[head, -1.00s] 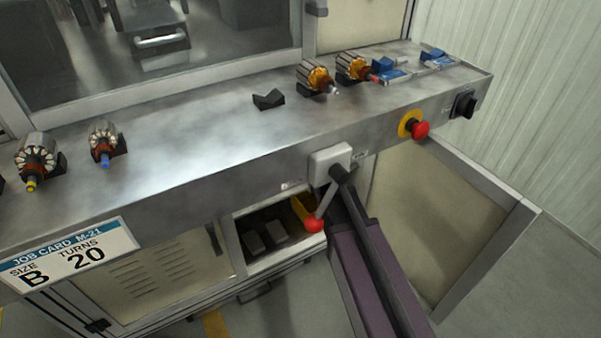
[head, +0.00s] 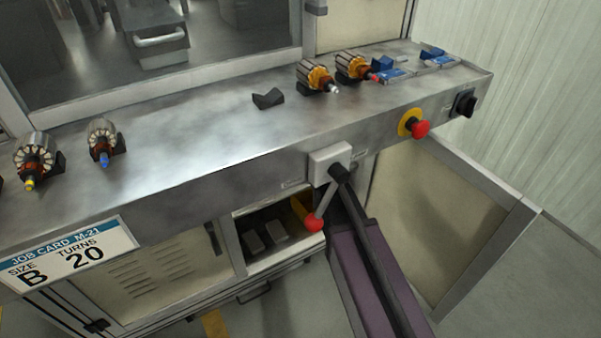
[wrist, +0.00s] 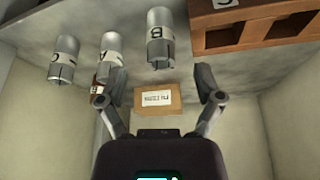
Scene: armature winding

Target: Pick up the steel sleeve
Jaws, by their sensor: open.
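In the wrist view, several grey steel sleeves with white letter bands appear in a row: one at left (wrist: 64,60), one in the middle (wrist: 112,56), and one marked B (wrist: 160,38) at right. Their slotted ends point down the picture. My gripper (wrist: 154,90) is open and empty, its fingers spread below the row in the picture. The left finger is near the middle sleeve's lower end; no contact can be made out. In the head view my gripper is hidden; the job card (head: 68,254) reads size B, turns 20.
A labelled cardboard box (wrist: 158,99) shows between my fingers, and a wooden crate (wrist: 252,28) is at upper right. Pale walls flank my gripper. In the head view, an open door (head: 455,220) and a red-knobbed lever (head: 314,223) are close to my arm.

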